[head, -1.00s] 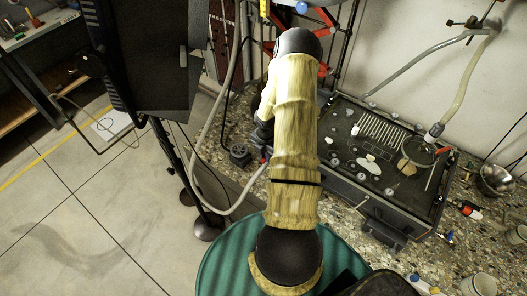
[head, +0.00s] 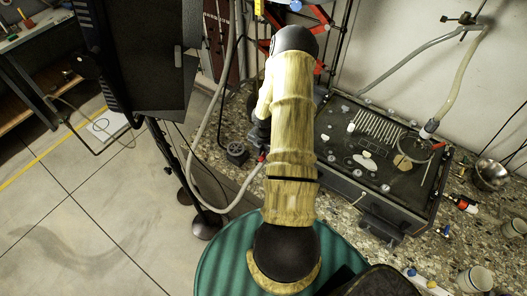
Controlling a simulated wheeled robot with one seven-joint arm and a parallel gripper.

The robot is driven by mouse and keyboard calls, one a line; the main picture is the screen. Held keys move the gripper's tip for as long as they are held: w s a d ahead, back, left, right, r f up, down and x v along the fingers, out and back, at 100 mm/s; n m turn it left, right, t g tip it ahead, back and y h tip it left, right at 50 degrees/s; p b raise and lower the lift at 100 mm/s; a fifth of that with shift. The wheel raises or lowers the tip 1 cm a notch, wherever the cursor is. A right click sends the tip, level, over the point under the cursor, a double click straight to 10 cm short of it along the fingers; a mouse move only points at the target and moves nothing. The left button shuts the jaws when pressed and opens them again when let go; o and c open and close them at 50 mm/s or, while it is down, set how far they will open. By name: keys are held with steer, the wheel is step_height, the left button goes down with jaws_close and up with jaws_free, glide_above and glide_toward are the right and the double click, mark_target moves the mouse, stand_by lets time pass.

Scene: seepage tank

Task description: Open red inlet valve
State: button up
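A small red piece (head: 262,157), which may be the red inlet valve, shows where the pale hose (head: 222,208) meets the near left side of the tank, close beside my arm. Its handle position is too small to tell. The seepage tank (head: 372,212) is a dark, shallow box on the speckled counter, partly covered by my arm on its left. My arm reaches forward over the counter's left edge. A dark part at its far end, probably my gripper (head: 260,132), shows just above the red piece. Its fingers are hidden, and contact cannot be told.
A small dark knobbed block (head: 236,153) sits left of my arm. A dark cabinet panel (head: 135,60) stands on the left. A metal bowl (head: 490,174), a red-and-white fitting (head: 463,203) and cups (head: 474,279) lie at the right. The floor at lower left is clear.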

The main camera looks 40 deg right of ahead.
mark_target(262, 158)
steer(key=shift+r, duration=0.1)
step_height(262, 158, up, 17)
steer(key=b, duration=0.1)
steer(key=shift+b, duration=0.35)
steer(key=shift+r, duration=0.1)
stand_by(0.4)
steer(key=s+a+r+m+t+b, duration=0.1)
steer(key=s+a+r+m, duration=0.1)
steer(key=a+m, duration=0.5)
steer(key=s+a+r+m+b, duration=0.1)
steer(key=s+a+r+m, duration=0.2)
steer(key=a+m, duration=0.4)
steer(key=s+a+r+m+t+b, duration=0.1)
steer(key=s+a+r+m, duration=0.1)
steer(key=a+m, duration=0.5)
steer(key=a, duration=0.4)
steer(key=shift+s+a+r+t+b, duration=0.3)
steer(key=shift+r+b, duration=0.05)
